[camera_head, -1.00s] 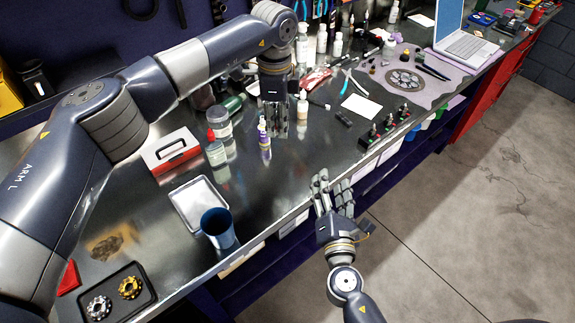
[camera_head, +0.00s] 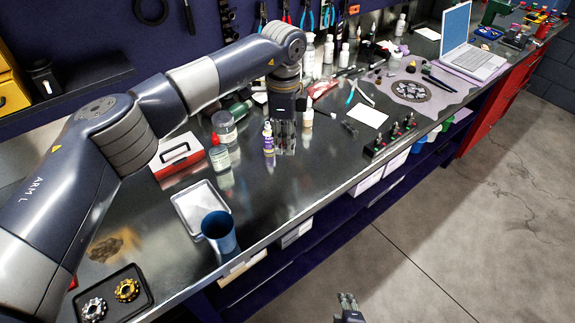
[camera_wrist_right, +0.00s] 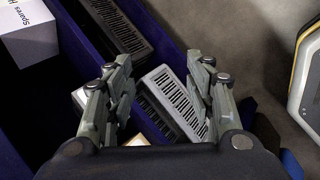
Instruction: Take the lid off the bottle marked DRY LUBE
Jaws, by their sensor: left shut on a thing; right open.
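No label reads as DRY LUBE at this size. My left gripper (camera_head: 286,146) points down over the bench and is shut; its fingers hide what they hold. A small bottle with a purple label (camera_head: 268,139) stands just left of its fingers. A small pale bottle (camera_head: 307,118) stands behind and right of them, partly covered. My right gripper (camera_head: 347,301) is low, in front of the bench. The right wrist view shows this gripper (camera_wrist_right: 160,88) open and empty.
A blue cup (camera_head: 218,236) and a metal tray (camera_head: 183,199) sit near the front edge. Below the right gripper are slatted items (camera_wrist_right: 180,95) and a white box (camera_wrist_right: 28,35).

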